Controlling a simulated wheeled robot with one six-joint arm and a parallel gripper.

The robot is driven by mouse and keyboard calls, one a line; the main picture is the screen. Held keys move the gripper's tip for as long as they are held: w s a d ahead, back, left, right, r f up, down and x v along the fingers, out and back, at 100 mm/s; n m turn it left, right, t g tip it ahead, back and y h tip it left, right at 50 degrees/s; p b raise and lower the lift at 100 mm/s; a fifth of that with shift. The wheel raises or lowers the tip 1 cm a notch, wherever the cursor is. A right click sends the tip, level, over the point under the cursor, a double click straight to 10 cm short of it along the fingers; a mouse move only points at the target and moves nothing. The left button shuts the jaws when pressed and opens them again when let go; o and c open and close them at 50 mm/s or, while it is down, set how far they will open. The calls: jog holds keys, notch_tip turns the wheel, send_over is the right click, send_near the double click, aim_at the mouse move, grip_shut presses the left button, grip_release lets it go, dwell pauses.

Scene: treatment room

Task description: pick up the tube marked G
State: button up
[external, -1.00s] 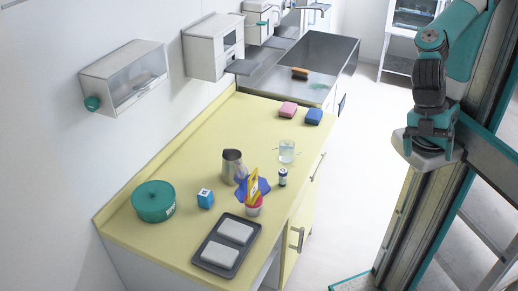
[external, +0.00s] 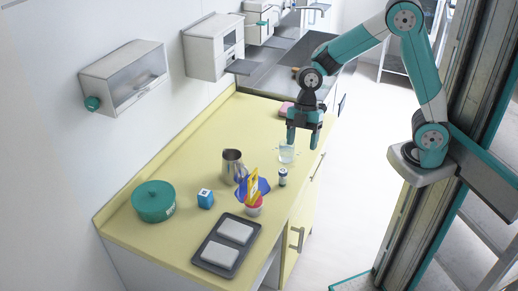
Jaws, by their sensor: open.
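A small dark tube with a white label and pale cap (external: 283,177) stands upright near the right edge of the yellow counter. The mark on its label is too small to read. My gripper (external: 302,143) is open and points down above the counter's right side, higher up and a little behind and right of the tube in the picture. Nothing is between its fingers. A clear glass beaker with liquid (external: 286,154) shows just beneath and left of the fingers.
The counter (external: 180,155) is clear at the back left.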

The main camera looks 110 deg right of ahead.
jog(key=t+b, duration=0.1)
send_over(283, 170)
jog(key=s+d, duration=0.3)
jog(key=s, duration=0.1)
notch_tip(283, 170, down, 8)
jog(key=shift+n, duration=0.3)
jog(key=p+x, duration=0.1)
jog(key=x, duration=0.3)
jog(key=p+x, duration=0.1)
jog(key=x, duration=0.3)
jog(key=p+x, duration=0.1)
jog(key=x, duration=0.3)
jog(key=shift+s+d, duration=0.15)
jog(key=shift+d, duration=0.15)
jog(key=shift+d+p+x, duration=0.2)
jog(key=shift+p+x, duration=0.6)
jog(key=shift+x, duration=0.55)
jog(key=shift+d+p+x, duration=0.2)
jog(key=shift+p+x, duration=0.6)
jog(key=shift+x, duration=0.55)
jog(key=shift+f, duration=0.15)
jog(key=shift+c, duration=0.3)
jog(key=c, duration=1)
